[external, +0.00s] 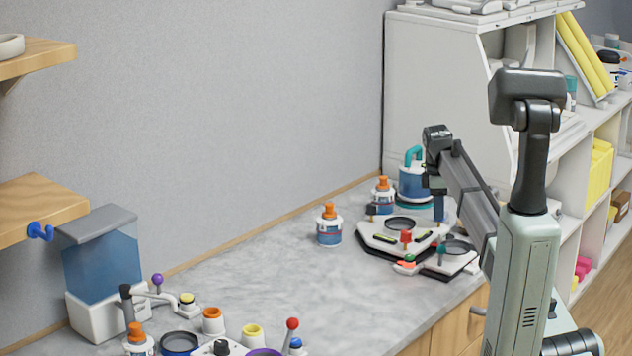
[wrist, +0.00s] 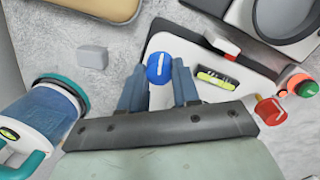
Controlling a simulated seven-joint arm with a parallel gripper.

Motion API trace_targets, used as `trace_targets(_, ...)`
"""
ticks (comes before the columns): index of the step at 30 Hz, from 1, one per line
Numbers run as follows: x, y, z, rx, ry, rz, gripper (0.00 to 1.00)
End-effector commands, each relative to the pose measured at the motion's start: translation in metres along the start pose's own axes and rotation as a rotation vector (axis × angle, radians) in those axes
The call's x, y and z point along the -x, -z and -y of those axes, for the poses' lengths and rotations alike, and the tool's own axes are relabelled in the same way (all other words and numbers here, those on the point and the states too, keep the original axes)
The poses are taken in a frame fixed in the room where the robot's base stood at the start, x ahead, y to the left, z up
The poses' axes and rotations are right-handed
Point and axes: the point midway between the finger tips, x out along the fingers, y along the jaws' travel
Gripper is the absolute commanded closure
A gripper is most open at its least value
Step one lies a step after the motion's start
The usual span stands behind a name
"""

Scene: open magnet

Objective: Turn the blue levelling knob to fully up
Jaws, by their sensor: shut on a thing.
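The blue levelling knob (wrist: 159,67) is round, with a white line on top that runs nearly up and down in the wrist view. It sits at the edge of a white levelling plate (wrist: 190,47) with a yellow-green bubble level (wrist: 216,78). My gripper (wrist: 160,86) has one blue-grey finger on each side of the knob and is shut on it. A red knob (wrist: 270,111) is on the plate's right side.
A blue jar with a teal handle (wrist: 45,120) stands close to my gripper's left. A grey block (wrist: 92,57) lies on the counter beyond it. A green and orange piece (wrist: 301,86) is at the right. The counter's middle (external: 260,275) is clear.

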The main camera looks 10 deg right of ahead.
Motion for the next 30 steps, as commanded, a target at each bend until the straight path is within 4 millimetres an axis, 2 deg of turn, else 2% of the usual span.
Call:
trace_targets(13,-0.0006,0.0035,0.0033,0.015,0.006,-0.007,1.0)
trace_targets(14,-0.0006,0.0035,0.0033,0.015,0.006,-0.007,0.68)
trace_targets(15,-0.0006,0.0034,0.0033,0.014,0.006,-0.007,0.64)
trace_targets(21,-0.0004,0.002,0.0021,0.012,0.004,-0.005,0.45)
trace_targets(30,0.0015,0.0011,0.0008,0.01,0.002,-0.004,0.44)
